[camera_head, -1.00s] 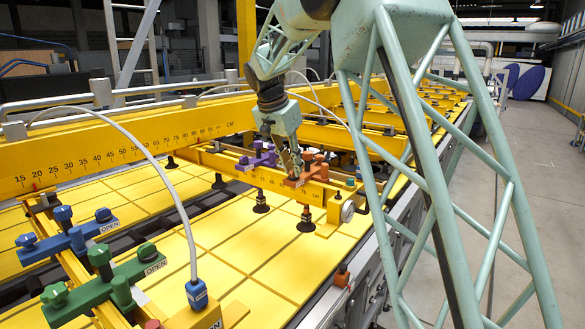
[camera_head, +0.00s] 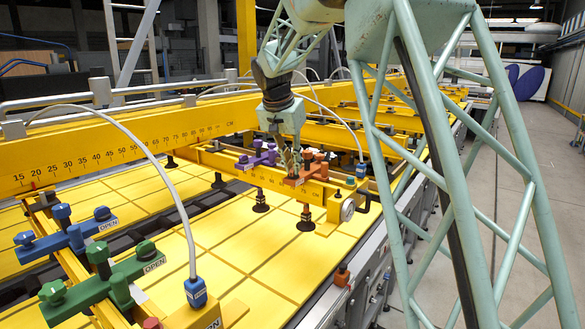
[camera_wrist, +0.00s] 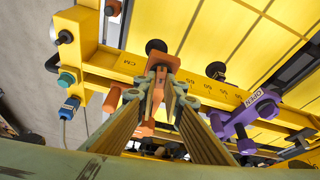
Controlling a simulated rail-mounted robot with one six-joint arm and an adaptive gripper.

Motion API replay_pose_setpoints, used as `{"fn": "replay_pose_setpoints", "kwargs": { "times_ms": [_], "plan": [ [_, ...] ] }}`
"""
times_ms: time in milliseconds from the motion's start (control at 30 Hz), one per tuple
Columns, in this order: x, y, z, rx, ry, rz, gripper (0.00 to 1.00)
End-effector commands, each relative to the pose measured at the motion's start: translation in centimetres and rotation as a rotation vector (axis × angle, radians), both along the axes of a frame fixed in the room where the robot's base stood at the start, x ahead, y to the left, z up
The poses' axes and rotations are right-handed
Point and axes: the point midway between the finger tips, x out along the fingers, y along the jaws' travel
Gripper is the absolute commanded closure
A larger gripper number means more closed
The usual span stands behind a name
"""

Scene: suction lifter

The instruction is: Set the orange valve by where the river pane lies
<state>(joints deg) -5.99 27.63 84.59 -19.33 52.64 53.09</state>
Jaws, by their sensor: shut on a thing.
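The orange valve (camera_head: 312,170) sits on a yellow beam with a printed scale in the head view. In the wrist view the orange valve (camera_wrist: 160,63) lies between my fingertips. My gripper (camera_wrist: 162,92) is shut on an upright part of it; in the head view my gripper (camera_head: 289,162) reaches down onto it from above. The fingers hide part of the valve, so its exact handle angle is hard to tell. Yellow square panels (camera_head: 250,255) lie under the beams; I cannot tell which is the river pane.
A purple valve (camera_head: 258,156) sits close on the same beam; its OPEN label (camera_wrist: 262,98) shows in the wrist view. Blue (camera_head: 65,235) and green (camera_head: 105,275) valves are at left on another beam. A long beam with a centimetre scale (camera_head: 130,155) runs behind. The aisle at right is clear.

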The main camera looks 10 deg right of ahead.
Motion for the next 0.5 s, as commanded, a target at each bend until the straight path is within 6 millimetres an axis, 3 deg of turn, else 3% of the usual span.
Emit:
{"fn": "replay_pose_setpoints", "kwargs": {
  "times_ms": [500],
  "plan": [
    [-0.13, -0.26, 0.02, 0.001, 0.0, 0.281, 1.0]
  ]
}}
